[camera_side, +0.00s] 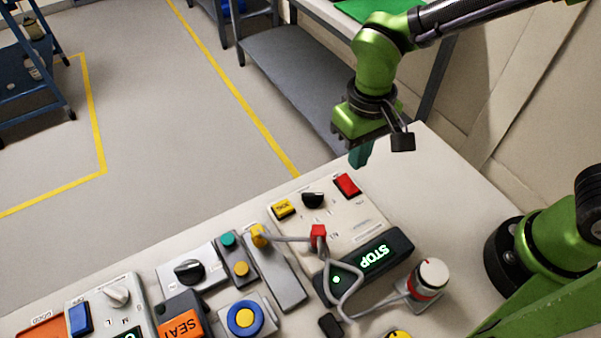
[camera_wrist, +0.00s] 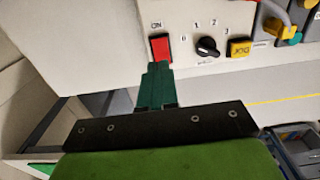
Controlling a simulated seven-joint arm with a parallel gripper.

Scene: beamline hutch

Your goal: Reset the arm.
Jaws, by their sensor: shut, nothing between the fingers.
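My green gripper (camera_side: 358,160) hangs over the far edge of the table, above and behind the red rocker switch (camera_side: 347,184). Its teal fingers are together and empty. In the wrist view the fingertips (camera_wrist: 158,66) appear just at the edge of the red switch (camera_wrist: 160,47); I see a gap between them in the side view. The switch sits on a pale control box (camera_side: 347,222) with a black knob (camera_side: 312,199) and a yellow button (camera_side: 282,208). A dark box with a lit green STOP display (camera_side: 375,256) lies beside it.
A grey cable links a yellow plug (camera_side: 258,235) and a red plug (camera_side: 318,235). A white knob with a red ring (camera_side: 431,275) stands to the right. The table's far right is bare.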

